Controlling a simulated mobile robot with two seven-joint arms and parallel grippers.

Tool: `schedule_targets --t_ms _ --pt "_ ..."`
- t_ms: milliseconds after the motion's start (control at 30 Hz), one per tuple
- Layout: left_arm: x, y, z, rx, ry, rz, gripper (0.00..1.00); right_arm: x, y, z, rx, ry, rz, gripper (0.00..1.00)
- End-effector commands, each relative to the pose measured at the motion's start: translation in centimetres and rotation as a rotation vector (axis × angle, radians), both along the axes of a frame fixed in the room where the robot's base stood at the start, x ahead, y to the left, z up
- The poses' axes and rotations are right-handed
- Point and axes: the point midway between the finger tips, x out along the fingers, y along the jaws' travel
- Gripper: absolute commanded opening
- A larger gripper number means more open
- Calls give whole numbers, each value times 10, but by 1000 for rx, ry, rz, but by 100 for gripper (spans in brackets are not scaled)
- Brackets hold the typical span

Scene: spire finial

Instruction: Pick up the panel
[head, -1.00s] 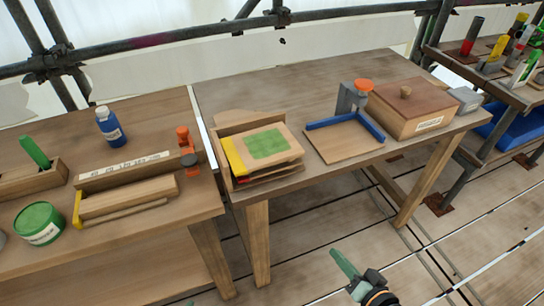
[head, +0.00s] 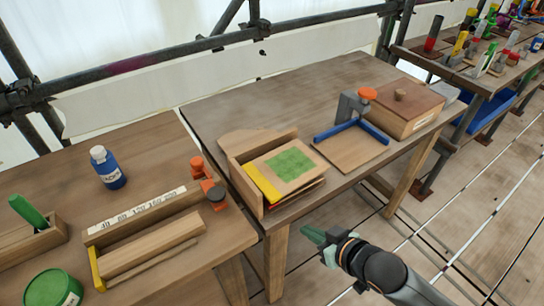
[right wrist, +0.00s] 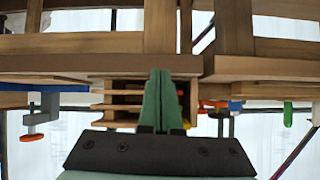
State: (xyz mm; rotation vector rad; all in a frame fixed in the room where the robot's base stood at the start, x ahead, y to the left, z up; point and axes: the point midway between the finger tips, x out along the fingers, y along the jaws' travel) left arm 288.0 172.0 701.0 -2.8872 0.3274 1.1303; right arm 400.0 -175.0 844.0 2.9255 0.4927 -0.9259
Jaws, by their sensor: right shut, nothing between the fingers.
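A wooden panel with a green patch and a yellow edge strip (head: 289,166) lies on top of a small stack in an open wooden box (head: 243,152). The box stands at the left front of the middle table. Other panel edges show beneath it. My right gripper (head: 312,236), with green fingers, is shut and empty in front of the table, below and right of the box. The right wrist view looks upside down; there the closed fingers (right wrist: 158,98) overlap the box front and its stacked panel edges (right wrist: 121,99). My left gripper is not in view.
A wooden board with a blue corner fence (head: 350,150), an orange-topped clamp (head: 366,95) and a lidded box (head: 408,104) stand right of the stack. The middle table's back is clear.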

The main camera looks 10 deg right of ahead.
Motion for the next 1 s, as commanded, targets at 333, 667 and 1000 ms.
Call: schedule_targets --t_ms 333,667,1000 --pt "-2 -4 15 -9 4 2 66 18 -17 104 -61 -23 4 0" --pt "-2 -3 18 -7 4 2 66 38 -12 110 -61 -22 -4 0" --pt "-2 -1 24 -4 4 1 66 94 6 110 -61 -23 -4 0"
